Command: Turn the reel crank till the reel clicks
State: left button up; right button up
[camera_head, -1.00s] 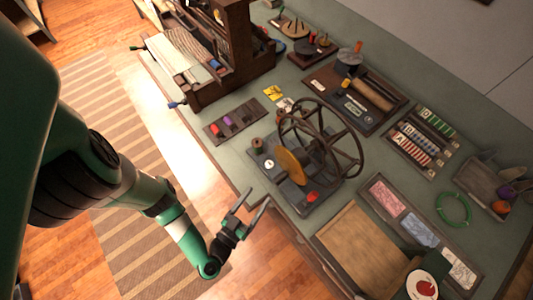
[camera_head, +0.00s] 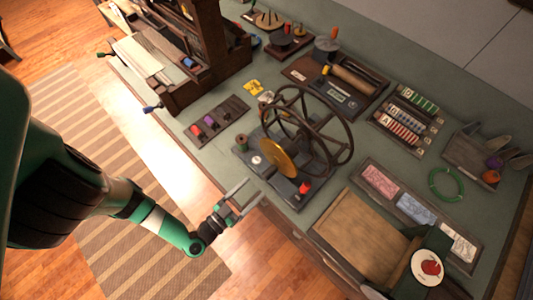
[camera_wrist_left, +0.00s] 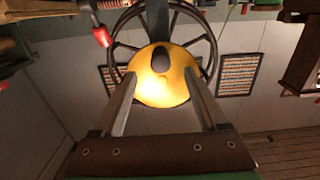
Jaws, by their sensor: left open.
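The reel device stands near the front edge of the bench, with a dark spoked wheel (camera_head: 348,133) and a yellow disc (camera_head: 278,158) on a dark base. In the left wrist view the yellow disc (camera_wrist_left: 150,88) fills the space beyond the fingers, with the spoked wheel (camera_wrist_left: 123,57) behind it. A dark rounded knob (camera_wrist_left: 161,60) shows on the disc's face. My left gripper (camera_head: 256,188) is open and empty, in front of the base at the bench edge, its fingers pointing toward the disc. In the wrist view the fingertips (camera_wrist_left: 159,73) flank the disc's image, apparently short of it.
A red knob (camera_head: 304,188) and a small spool (camera_head: 242,142) sit on the base near the disc. A tray of coloured pieces (camera_head: 230,112) lies to the left. A brown board (camera_head: 360,235) lies to the right. A wooden loom-like frame (camera_head: 205,45) stands at the back left.

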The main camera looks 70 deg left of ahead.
aim_at(267, 175)
pick_arm(q)
jog(key=b+x, duration=0.4)
jog(key=x, duration=0.4)
jog(key=shift+s+a+f, duration=0.1)
jog(key=shift+f, duration=0.1)
jog(key=shift+r, duration=0.2)
jog(key=c, duration=1.1)
jog(key=shift+o, duration=0.2)
